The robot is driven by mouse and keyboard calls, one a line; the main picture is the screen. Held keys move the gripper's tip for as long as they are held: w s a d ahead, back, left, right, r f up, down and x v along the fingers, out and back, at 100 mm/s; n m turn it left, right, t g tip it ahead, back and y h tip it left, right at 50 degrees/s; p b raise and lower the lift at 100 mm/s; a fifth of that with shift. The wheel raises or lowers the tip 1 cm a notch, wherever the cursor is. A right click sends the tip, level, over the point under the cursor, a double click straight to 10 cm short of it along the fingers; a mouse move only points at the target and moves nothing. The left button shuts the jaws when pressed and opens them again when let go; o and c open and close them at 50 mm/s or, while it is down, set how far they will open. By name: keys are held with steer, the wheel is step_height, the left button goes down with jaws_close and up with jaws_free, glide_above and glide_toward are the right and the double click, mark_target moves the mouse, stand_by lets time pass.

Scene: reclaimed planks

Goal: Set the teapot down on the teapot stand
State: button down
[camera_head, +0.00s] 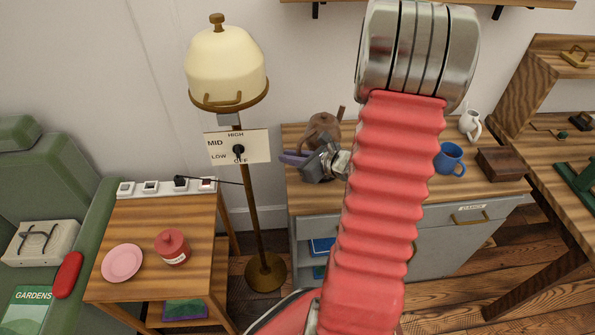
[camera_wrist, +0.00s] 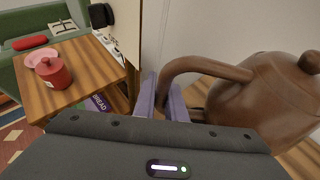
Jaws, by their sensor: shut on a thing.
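The brown teapot (camera_head: 323,129) is at the back left of the wooden top of the grey cabinet (camera_head: 303,193), with its spout to the right. It looks roughly upright. I cannot tell whether it touches the top. In the wrist view the teapot (camera_wrist: 262,100) fills the right side, its handle curving left to my gripper (camera_wrist: 163,98). The purple fingers are shut on the handle. In the head view my gripper (camera_head: 293,158) is left of and in front of the teapot. I cannot make out a teapot stand; my red arm hides part of the cabinet top.
A blue mug (camera_head: 451,160), a white jug (camera_head: 470,124) and a dark wooden box (camera_head: 501,163) stand right of my arm. A tall stand with a cream dome (camera_head: 226,68) and a dial panel (camera_head: 220,147) rises on the left. A side table (camera_head: 143,221) holds a red jar (camera_head: 173,248).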

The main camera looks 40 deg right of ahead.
steer(key=shift+f, duration=1.75)
steer(key=shift+f, duration=2)
steer(key=c, duration=1.8)
jaws_free()
steer(key=shift+f, duration=0.1)
